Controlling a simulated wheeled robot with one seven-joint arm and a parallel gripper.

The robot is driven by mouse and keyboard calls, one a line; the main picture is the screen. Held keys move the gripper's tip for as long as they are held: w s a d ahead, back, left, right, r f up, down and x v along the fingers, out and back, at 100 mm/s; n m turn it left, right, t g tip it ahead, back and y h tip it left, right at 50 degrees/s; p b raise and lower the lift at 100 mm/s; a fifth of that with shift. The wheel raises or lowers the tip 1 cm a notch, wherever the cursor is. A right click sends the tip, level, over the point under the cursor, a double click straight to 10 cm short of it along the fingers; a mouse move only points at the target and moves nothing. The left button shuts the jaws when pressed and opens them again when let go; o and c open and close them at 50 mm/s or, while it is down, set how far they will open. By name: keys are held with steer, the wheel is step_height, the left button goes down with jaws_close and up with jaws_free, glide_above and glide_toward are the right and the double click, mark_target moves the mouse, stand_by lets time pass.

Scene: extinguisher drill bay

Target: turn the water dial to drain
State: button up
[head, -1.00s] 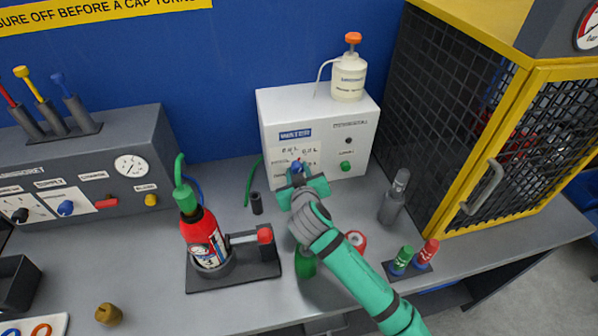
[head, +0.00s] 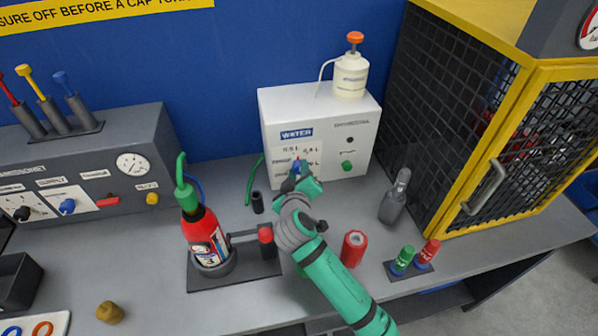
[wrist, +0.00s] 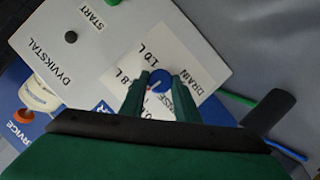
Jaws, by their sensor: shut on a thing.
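The white water unit (head: 320,185) stands on the bench against the blue wall, its front panel facing me. Its blue water dial (head: 298,166) is partly hidden by my gripper (head: 301,178) in the head view. In the wrist view the blue dial (wrist: 159,79) sits between the two green fingers of my gripper (wrist: 160,90), which is shut on it. A small pale and red mark on the dial faces the lower left of that view. The DRAIN label (wrist: 190,82) is to the dial's right, 1.0 L above it; other labels are partly covered.
A green knob (head: 347,166) is on the same panel. A white bottle (head: 350,75) stands on top. A red extinguisher (head: 204,238) in a stand is left of my arm; a red cylinder (head: 353,249) and grey bottle (head: 394,200) are right. A yellow mesh cage (head: 490,130) bounds the right side.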

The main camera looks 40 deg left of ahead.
steer(key=o, duration=1)
steer(key=shift+o, duration=0.2)
steer(key=v, duration=0.7)
steer(key=shift+s, duration=0.15)
steer(key=shift+d+r, duration=0.1)
steer(key=shift+d, duration=0.05)
